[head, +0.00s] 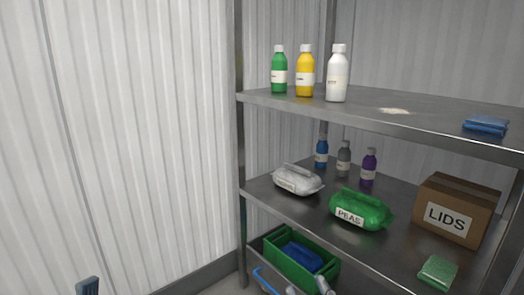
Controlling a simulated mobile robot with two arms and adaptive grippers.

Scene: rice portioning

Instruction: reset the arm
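The task names no object apart from my arm. Pale grey tips at the bottom edge, right of centre, appear to be part of my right gripper (308,290). Most of it is cut off by the frame, and I cannot tell whether it is open or shut. They show in front of a green crate (322,272) low in the shelving. I cannot make out my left gripper.
A metal rack's upper shelf (440,130) holds green, yellow and white bottles, a pale spill and blue cloths (485,126). Below are small bottles, a white bag (297,180), a PEAS bag (360,211), a LIDS box (456,208) and a green sponge (438,271). A blue-grey piece (87,286) shows lower left.

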